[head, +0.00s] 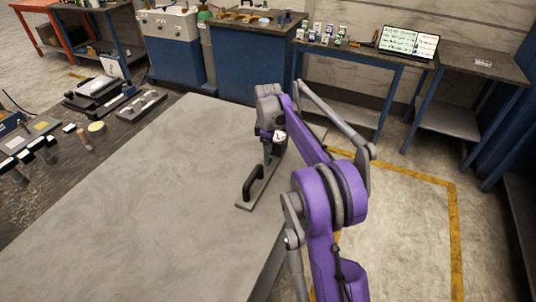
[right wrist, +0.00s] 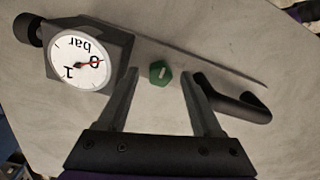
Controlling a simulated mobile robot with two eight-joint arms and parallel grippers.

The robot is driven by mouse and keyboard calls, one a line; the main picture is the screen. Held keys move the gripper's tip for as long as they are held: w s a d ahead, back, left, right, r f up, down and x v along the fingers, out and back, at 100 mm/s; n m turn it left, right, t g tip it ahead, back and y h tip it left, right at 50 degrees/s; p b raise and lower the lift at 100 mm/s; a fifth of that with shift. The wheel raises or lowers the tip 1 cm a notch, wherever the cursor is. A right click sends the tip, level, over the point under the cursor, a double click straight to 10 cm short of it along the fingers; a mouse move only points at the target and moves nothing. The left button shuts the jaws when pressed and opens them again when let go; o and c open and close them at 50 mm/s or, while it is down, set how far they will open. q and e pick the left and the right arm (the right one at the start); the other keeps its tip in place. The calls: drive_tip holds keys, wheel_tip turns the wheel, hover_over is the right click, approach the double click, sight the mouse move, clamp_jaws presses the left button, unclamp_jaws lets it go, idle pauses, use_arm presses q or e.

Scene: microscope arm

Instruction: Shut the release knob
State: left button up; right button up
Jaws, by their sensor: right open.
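The device is a narrow grey plate (head: 262,185) on the large grey table, with a black arched handle (head: 253,183) at its near end. The handle also shows in the right wrist view (right wrist: 235,103). That view shows a block with a round white gauge (right wrist: 84,66) marked "bar", a black round knob (right wrist: 24,29) on the block's far left side, and a green hexagonal knob (right wrist: 160,73). I cannot tell which is the release knob. My right gripper (right wrist: 159,88) is open above the plate; the green knob appears between its fingertips, with nothing held. My left gripper is out of view.
The large grey table top (head: 150,200) is mostly bare. A dark bench (head: 60,190) on the left holds tools and small parts.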

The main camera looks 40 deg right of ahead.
drive_tip(key=shift+f, duration=0.25)
clamp_jaws()
